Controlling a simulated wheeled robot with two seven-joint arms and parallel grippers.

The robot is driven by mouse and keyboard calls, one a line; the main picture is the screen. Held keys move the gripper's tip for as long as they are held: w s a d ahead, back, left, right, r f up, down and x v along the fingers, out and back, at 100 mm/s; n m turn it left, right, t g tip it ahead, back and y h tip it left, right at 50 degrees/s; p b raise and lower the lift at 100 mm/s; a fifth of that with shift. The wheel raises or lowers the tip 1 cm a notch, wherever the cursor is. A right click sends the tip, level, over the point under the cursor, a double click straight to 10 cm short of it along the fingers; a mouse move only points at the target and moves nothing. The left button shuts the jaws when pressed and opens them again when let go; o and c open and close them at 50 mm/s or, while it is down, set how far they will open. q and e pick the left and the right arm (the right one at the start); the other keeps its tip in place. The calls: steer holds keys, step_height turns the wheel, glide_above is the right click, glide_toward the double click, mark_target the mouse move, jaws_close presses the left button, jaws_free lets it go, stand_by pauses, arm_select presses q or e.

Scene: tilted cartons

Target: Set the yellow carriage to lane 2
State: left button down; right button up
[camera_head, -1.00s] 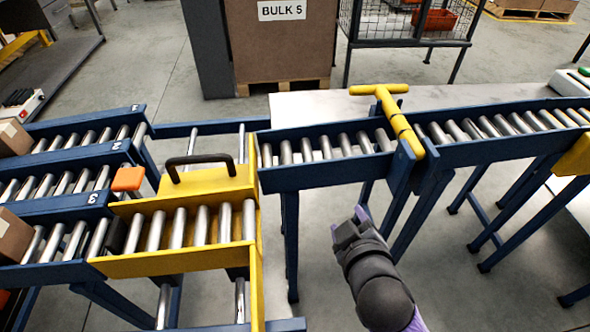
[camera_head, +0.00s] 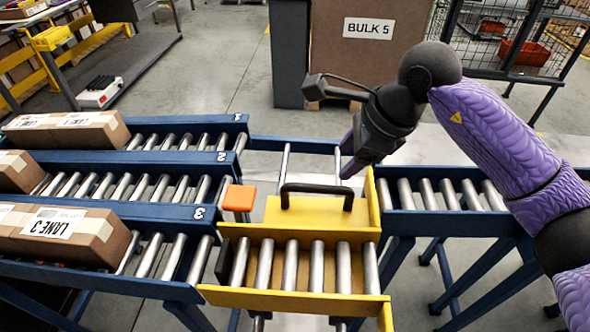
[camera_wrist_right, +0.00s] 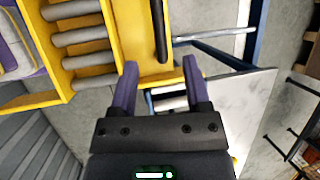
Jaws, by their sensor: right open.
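The yellow carriage (camera_head: 290,300) stands on cross rails at the end of lane 3 (camera_head: 150,218), the nearest lane, with its rollers in line with that lane. Lane 2 (camera_head: 130,163) lies behind it. A black handle (camera_head: 316,189) stands on the carriage's far part, and an orange block (camera_head: 238,198) sits at its left corner. My right gripper (camera_head: 348,168) is open and empty, just beyond and above the handle. In the right wrist view, the open fingers (camera_wrist_right: 160,68) point toward the carriage (camera_wrist_right: 130,25), with the handle (camera_wrist_right: 160,30) ahead between them, apart from them. My left gripper is out of view.
Cartons lie on the lanes at left, one labelled LANE 3 (camera_head: 60,226). A blue roller conveyor (camera_head: 440,220) runs off to the right of the carriage. Behind stand a BULK 5 box (camera_head: 370,65) and a wire cage (camera_head: 490,50). Bare rails extend behind the carriage.

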mark_target(322, 187)
steer(key=b+x, duration=0.3)
steer(key=x, duration=0.6)
steer(key=shift+s+d+f+b, duration=0.1)
steer(key=shift+s+d+b, duration=0.1)
steer(key=shift+b, duration=0.15)
steer(key=shift+w+a+f, duration=0.1)
steer(key=shift+f, duration=0.05)
steer(key=c, duration=0.5)
jaws_close()
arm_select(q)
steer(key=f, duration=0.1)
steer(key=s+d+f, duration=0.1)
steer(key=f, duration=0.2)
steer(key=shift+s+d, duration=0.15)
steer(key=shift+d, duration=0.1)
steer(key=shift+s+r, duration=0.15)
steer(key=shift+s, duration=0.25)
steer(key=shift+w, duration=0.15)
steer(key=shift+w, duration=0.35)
